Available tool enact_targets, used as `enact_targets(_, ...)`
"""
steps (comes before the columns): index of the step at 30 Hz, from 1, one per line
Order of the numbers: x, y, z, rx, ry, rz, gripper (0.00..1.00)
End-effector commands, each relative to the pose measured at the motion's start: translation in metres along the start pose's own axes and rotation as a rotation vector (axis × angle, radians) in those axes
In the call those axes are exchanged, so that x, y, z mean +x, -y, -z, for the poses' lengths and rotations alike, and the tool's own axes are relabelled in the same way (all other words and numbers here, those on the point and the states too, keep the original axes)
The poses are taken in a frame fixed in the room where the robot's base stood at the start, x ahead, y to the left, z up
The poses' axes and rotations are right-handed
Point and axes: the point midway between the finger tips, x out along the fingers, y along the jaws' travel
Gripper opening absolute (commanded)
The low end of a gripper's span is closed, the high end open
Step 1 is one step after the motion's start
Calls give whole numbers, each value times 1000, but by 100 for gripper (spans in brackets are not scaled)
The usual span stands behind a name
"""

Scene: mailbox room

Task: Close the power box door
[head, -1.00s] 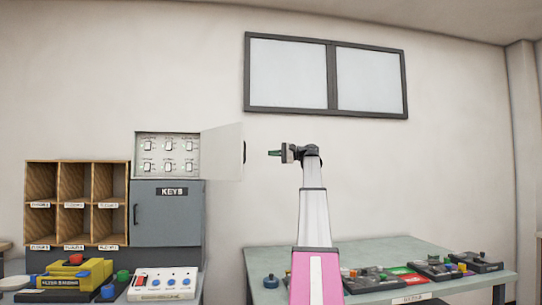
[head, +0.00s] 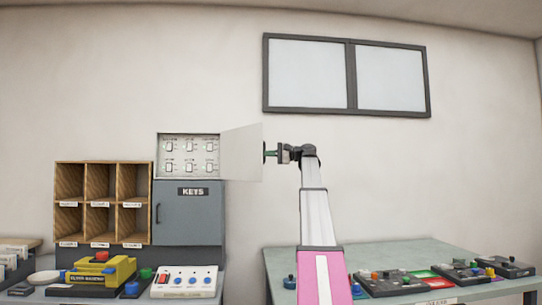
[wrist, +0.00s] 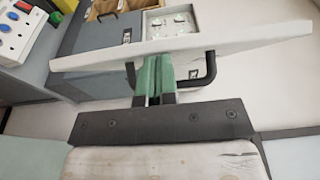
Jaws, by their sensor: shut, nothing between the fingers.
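The power box (head: 188,156) is a light grey panel with several switches, mounted above the grey KEYS cabinet. Its pale door (head: 241,153) stands open, swung out to the right. In the wrist view the door (wrist: 225,38) crosses the picture edge-on, with a black handle (wrist: 209,68) on its outer face. My gripper (head: 270,153) is at the door's right edge in the head view. In the wrist view its green fingers (wrist: 155,75) are together and empty, between the two ends of the handle and at or very near the door's outer face. Contact is hard to tell.
The grey KEYS cabinet (head: 188,214) and wooden pigeonholes (head: 101,202) stand below and left. A white switch panel (head: 185,282) and a yellow device (head: 100,271) lie in front. A green table (head: 385,257) with several devices is at right. Bare wall is behind my arm.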

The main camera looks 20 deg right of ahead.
Motion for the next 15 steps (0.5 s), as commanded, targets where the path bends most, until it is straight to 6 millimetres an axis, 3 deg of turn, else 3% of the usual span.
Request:
enact_targets(8, 2, 0, -3, 0, -8, 0, 0)
enact_targets(15, 22, -2, -29, -2, -78, 1, 0)
